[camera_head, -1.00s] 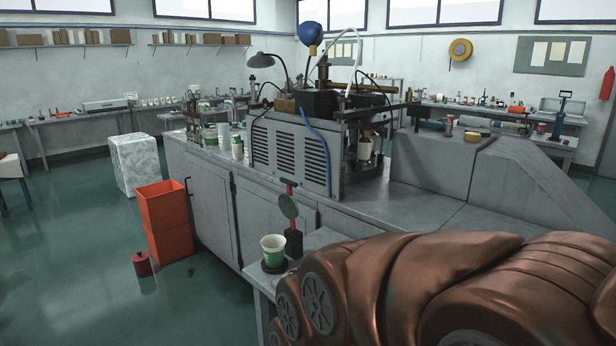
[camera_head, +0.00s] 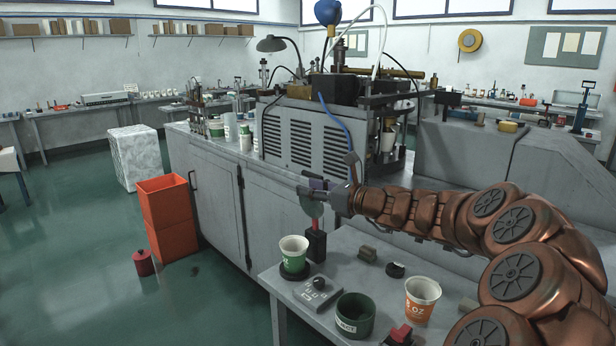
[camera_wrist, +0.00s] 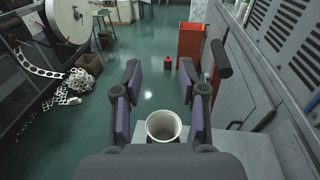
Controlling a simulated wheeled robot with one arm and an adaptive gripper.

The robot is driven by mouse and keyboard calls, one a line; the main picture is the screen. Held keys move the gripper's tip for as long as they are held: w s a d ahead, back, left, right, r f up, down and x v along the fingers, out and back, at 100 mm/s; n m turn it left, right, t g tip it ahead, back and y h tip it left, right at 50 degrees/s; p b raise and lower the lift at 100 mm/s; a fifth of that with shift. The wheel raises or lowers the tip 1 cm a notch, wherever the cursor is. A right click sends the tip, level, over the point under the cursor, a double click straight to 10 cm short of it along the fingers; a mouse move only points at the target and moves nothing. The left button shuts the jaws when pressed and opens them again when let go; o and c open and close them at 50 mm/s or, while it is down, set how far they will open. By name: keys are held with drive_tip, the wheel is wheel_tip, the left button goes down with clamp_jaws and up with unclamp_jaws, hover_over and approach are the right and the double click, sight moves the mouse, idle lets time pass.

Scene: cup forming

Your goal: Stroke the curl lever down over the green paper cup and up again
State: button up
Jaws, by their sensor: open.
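The green paper cup (camera_head: 293,252) stands upright on a dark round base at the left end of the small bench; its pale open rim (camera_wrist: 163,125) shows low in the wrist view. Just right of the cup is the curl lever's stand (camera_head: 316,245), a black block with a red post and a grey-green disc partly hidden by my gripper. My gripper (camera_head: 312,189) is open and empty, above the cup and at the stand's upper end. In the wrist view its purple-padded fingers (camera_wrist: 160,75) are apart. A black cylindrical handle (camera_wrist: 221,58), apparently the lever's, is just right of the right finger.
The bench also holds a grey control box (camera_head: 318,292), a dark green container (camera_head: 355,315), an orange-printed cup (camera_head: 421,300) and a red-topped item (camera_head: 400,335). The large machine (camera_head: 300,140) and grey cabinets stand behind. Orange crates (camera_head: 168,220) stand on the floor to the left.

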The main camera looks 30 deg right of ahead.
sight(312, 175)
drive_tip(key=d+m+t+h, duration=0.1)
drive_tip(key=d+m+h, duration=0.2)
drive_tip(key=d, duration=0.4)
drive_tip(key=shift+y, duration=0.4)
drive_tip(key=shift+p+x, duration=0.4)
drive_tip(key=shift+x, duration=3.75)
drive_tip(key=shift+d+f, duration=0.1)
clamp_jaws()
